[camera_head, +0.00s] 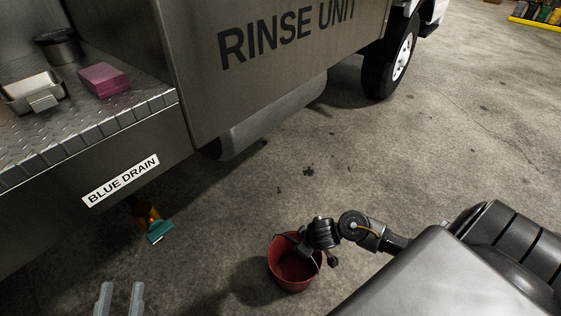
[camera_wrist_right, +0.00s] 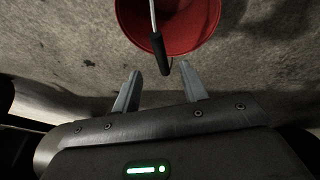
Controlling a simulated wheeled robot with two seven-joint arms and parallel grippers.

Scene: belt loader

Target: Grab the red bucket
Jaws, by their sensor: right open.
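A red bucket (camera_head: 291,277) stands upright on the concrete floor at the lower middle of the head view, its inside visible and empty. It also shows at the top of the right wrist view (camera_wrist_right: 190,38), with a wire handle and black grip (camera_wrist_right: 162,55). My right gripper (camera_wrist_right: 160,68) is open at the bucket. In the wrist view, the grip's lower end appears between its fingertips; I cannot tell whether they touch it. The right arm partly hides the bucket in the head view. My left gripper (camera_head: 121,288) is open and empty at the lower left edge.
A steel rinse unit (camera_head: 265,65) on wheels stands behind. A diamond-plate shelf (camera_head: 130,105) at left holds a pink block (camera_head: 104,80) and a metal tray (camera_head: 35,90). A teal valve handle (camera_head: 160,232) sticks out below. The floor around the bucket is clear.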

